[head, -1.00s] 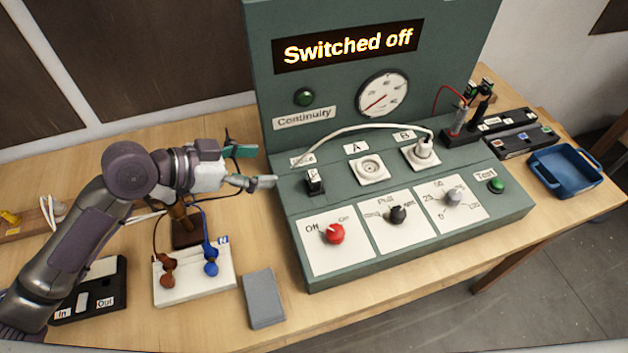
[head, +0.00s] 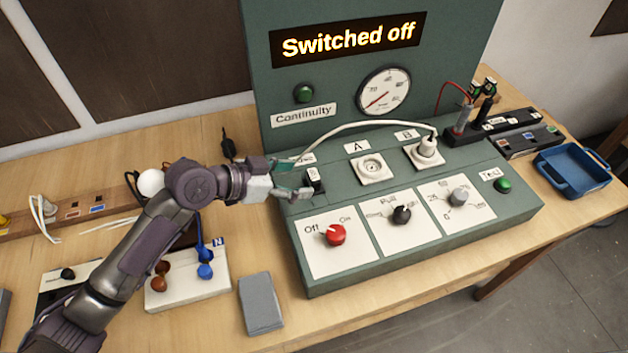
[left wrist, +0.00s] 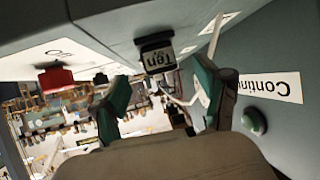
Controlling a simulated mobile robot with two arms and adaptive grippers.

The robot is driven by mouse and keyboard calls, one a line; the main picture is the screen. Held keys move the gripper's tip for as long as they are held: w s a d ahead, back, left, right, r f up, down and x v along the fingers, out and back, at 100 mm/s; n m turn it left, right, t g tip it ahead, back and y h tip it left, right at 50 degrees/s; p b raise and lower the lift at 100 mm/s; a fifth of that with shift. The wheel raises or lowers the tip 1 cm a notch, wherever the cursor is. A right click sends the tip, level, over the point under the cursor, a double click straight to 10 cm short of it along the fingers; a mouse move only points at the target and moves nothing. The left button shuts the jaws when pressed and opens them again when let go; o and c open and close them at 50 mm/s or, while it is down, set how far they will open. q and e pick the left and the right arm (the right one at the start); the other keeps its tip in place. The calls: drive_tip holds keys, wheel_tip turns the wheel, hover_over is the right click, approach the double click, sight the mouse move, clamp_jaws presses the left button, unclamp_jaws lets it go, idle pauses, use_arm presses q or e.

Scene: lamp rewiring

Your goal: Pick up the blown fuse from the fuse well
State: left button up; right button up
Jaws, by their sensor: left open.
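The blown fuse, a small black block with a pale label, stands upright in the fuse well at the left end of the green test bench; I see the fuse (head: 316,180) in the head view. In the left wrist view the fuse (left wrist: 156,52) shows upside down with its label facing me. The well itself is mostly hidden under it. My left gripper (head: 296,177) is open, its fingertips just left of the fuse. In the left wrist view the open fingers (left wrist: 161,88) stand to either side of the fuse's line, with nothing held. My right gripper is not in view.
The green bench carries a red knob (head: 335,235), sockets A and B, and a white cable (head: 360,126) arching to the plug (head: 426,146) in B. A blue tray (head: 572,170) stands at far right. A grey block (head: 261,304) lies in front.

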sight(309, 179)
use_arm(q)
drive_tip(key=p+x, duration=0.2)
drive_tip(key=x, duration=0.3)
drive_tip(key=shift+s, duration=0.1)
drive_tip(key=shift+d+f, duration=0.15)
drive_tip(key=shift+f, duration=0.1)
drive_tip(key=c, duration=1.1)
